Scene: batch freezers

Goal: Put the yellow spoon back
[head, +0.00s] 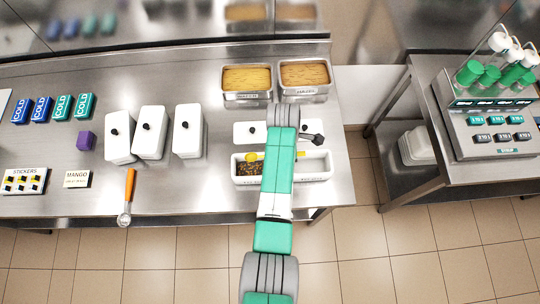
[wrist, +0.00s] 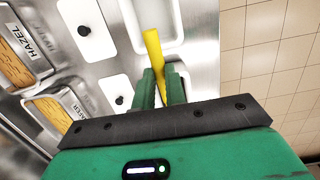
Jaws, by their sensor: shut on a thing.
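The yellow spoon (wrist: 153,46) is between the two green fingers of my gripper (wrist: 163,86) in the wrist view. Its handle sticks up past the fingertips; its lower part is hidden by the fingers and the gripper body. In the head view my green arm reaches over the counter and hides most of the gripper. A bit of yellow (head: 250,156) shows at the long white tray (head: 238,180), beside the arm. The tray holds dark bits at its left. I cannot tell whether the spoon touches the tray.
Two metal pans (head: 247,97) stand behind. White lidded tubs (head: 188,131) with black knobs stand to the left, with an orange-handled scoop (head: 130,187) near the front edge. Blue and teal COLD packs (head: 62,107) lie far left. Right of the counter is open floor (head: 362,180).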

